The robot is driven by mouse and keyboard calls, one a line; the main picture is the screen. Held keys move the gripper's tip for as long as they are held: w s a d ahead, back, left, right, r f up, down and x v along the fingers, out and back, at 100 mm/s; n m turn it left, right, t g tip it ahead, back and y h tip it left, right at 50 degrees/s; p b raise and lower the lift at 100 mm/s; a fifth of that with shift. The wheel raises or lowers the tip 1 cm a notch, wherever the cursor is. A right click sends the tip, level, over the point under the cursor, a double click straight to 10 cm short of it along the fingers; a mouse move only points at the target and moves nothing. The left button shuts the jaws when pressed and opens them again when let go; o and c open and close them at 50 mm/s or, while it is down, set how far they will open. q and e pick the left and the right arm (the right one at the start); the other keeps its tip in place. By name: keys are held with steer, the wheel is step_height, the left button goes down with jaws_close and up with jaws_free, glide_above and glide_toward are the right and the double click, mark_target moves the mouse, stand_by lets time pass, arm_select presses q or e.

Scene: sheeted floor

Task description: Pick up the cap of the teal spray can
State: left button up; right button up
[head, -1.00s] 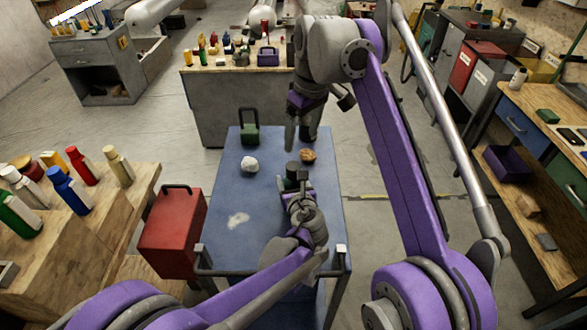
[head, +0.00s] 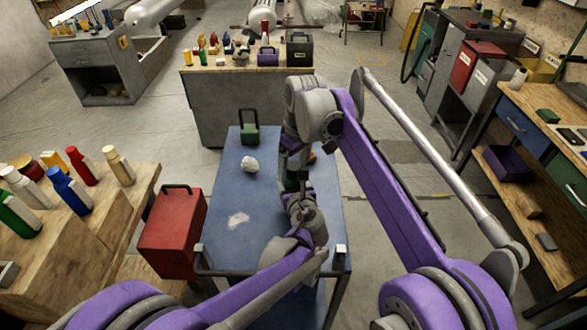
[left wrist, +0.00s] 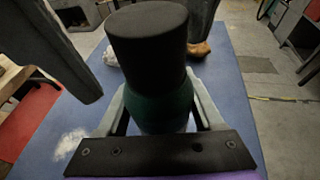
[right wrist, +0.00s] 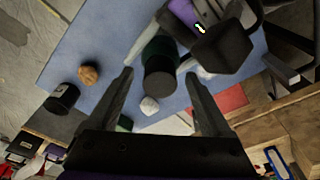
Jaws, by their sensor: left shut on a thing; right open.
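The teal spray can (left wrist: 160,112) stands upright in my left gripper (left wrist: 160,108), whose jaws are shut around its body over the blue cart (head: 240,195). Its black cap (left wrist: 147,42) is on top and shows large in the left wrist view. My right gripper (right wrist: 163,88) is open, with its fingers apart on either side of the cap, which also shows in the right wrist view (right wrist: 160,82). I cannot see any contact between those fingers and the cap. In the head view the can is mostly hidden by my arms.
A white crumpled ball (head: 249,164) and a brown lump (right wrist: 88,75) lie on the cart, with a dark green handled object (head: 249,134) at its far end. A red toolbox (head: 172,232) is at the left. A wooden bench (head: 110,205) holds several bottles.

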mark_target(293, 166)
steer(key=shift+c, duration=0.2)
jaws_close()
stand_by(0.3)
step_height(293, 166, up, 10)
steer(key=shift+r, duration=0.1)
stand_by(0.5)
arm_select(q)
steer(key=o, duration=1.5)
